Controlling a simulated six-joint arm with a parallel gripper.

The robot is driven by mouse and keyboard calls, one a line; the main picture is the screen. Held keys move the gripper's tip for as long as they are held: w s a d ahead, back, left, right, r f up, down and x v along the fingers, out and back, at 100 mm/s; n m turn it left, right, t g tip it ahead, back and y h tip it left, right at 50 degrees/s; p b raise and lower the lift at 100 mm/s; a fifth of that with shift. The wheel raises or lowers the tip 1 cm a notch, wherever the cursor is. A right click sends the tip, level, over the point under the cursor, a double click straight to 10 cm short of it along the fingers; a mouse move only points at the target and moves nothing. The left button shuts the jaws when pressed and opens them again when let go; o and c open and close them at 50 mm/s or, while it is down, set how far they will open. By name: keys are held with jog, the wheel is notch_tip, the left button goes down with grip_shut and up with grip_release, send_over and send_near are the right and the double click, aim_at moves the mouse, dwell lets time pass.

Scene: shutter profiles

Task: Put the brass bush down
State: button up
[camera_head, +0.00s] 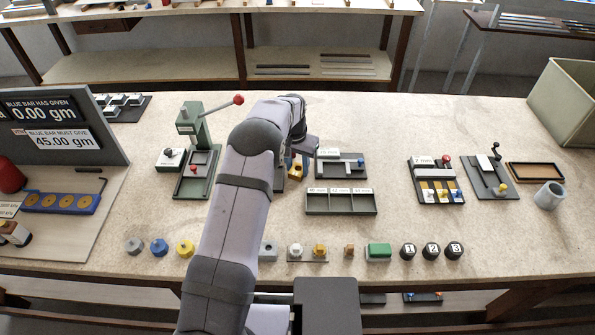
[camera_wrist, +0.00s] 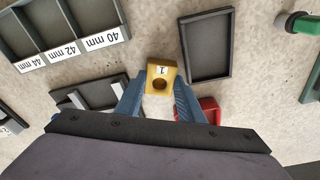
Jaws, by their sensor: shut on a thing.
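The brass bush (camera_wrist: 161,78) is a yellow block with a round hole and a white label marked 1. In the wrist view it sits between the blue fingertips of my gripper (camera_wrist: 162,84), which is shut on it. In the head view a small part of the brass bush (camera_head: 296,168) shows beside my arm. The arm hides most of my gripper (camera_head: 297,172) there. I cannot tell whether the bush touches the bench.
An empty dark tray (camera_wrist: 182,50) lies close beside the bush, and a red tray (camera_wrist: 211,104) is near one finger. A three-compartment tray labelled in mm (camera_head: 340,212) and a slotted fixture (camera_head: 341,175) stand to the right. Small parts line the front of the bench.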

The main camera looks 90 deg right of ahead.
jog(key=shift+r, duration=0.15)
notch_tip(320, 180, up, 10)
jog(key=b, duration=0.3)
jog(key=w+r+n, duration=0.1)
jog(key=w+r, duration=0.3)
jog(key=w, duration=0.2)
jog(key=shift+w+a+f+n+t+p, duration=0.1)
jog(key=shift+w+a+f+n+p, duration=0.35)
jog(key=shift+f, duration=1.75)
jog(key=shift+w+a+f+n+t+p, duration=0.15)
jog(key=shift+a+f+n+p, duration=0.45)
jog(key=shift+f, duration=1.65)
jog(key=shift+w+a+f+n+t+p, duration=0.15)
jog(key=shift+w+f+n+p, duration=0.4)
jog(key=shift+f, duration=1.65)
jog(key=shift+s+a, duration=0.1)
jog(key=shift+s, duration=0.1)
jog(key=shift+f, duration=0.1)
